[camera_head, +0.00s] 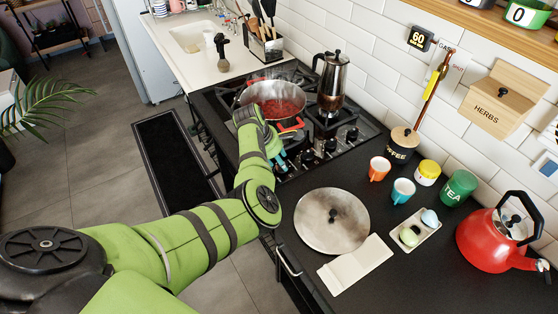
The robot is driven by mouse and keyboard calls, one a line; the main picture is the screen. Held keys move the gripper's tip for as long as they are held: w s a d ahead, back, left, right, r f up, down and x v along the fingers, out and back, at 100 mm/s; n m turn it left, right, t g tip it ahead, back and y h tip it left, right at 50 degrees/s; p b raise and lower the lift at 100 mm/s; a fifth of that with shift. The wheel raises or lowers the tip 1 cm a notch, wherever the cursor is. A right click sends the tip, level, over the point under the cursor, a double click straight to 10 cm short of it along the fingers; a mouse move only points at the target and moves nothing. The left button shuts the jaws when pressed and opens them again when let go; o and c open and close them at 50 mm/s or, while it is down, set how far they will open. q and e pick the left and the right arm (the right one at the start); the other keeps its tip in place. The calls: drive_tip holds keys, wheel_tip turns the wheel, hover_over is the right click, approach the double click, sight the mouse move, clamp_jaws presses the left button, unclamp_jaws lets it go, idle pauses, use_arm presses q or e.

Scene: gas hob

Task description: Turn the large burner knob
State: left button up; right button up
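The black gas hob (366,122) is set in the dark worktop at the upper middle. A row of black knobs (331,146) runs along its front right edge. I cannot tell which knob is for the large burner. My green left arm comes in from the lower left and reaches the near-left end of the knob row. My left gripper (281,160) is small here, with bluish fingertips at or just above the near end of the row. The forearm partly hides it and any knob under it, so contact and finger opening are unclear. My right gripper is out of view.
A round lid (332,221), a white rest (355,263), cups (403,191), jars (459,187) and a red kettle (497,240) occupy the worktop at right.

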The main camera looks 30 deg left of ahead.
use_arm(q)
drive_tip(key=shift+w+d+f, duration=0.1)
drive_tip(key=shift+w+f, duration=0.05)
drive_tip(key=shift+f, duration=0.3)
